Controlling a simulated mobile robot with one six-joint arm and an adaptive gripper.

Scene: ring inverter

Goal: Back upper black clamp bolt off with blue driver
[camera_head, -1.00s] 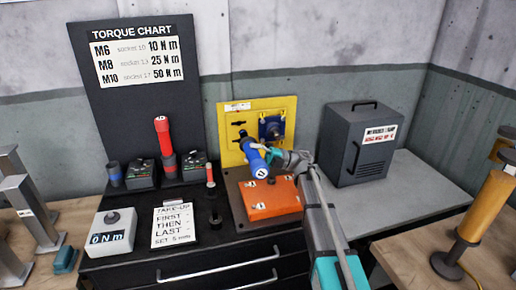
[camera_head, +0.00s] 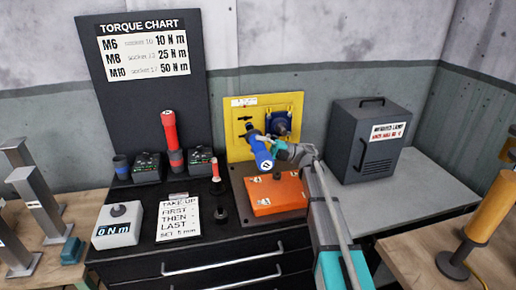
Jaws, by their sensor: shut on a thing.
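My gripper (camera_head: 273,142) is shut on the blue driver (camera_head: 262,155), in front of the upright yellow panel (camera_head: 237,115). The driver is tilted, its butt end toward the camera and its front end toward the left part of the panel. Black clamp marks show on the panel, one at the upper left (camera_head: 244,118). I cannot tell whether the driver touches a bolt; the driver covers that spot. A dark blue plate with a round part (camera_head: 280,127) is on the panel's right side.
An orange block (camera_head: 275,194) lies below the panel. A red driver (camera_head: 170,135) stands in a holder at left, near small black stations. A dark grey box (camera_head: 365,140) stands right of the panel. A grey box reading 0 N m (camera_head: 117,226) and a take-up card (camera_head: 179,218) lie in front.

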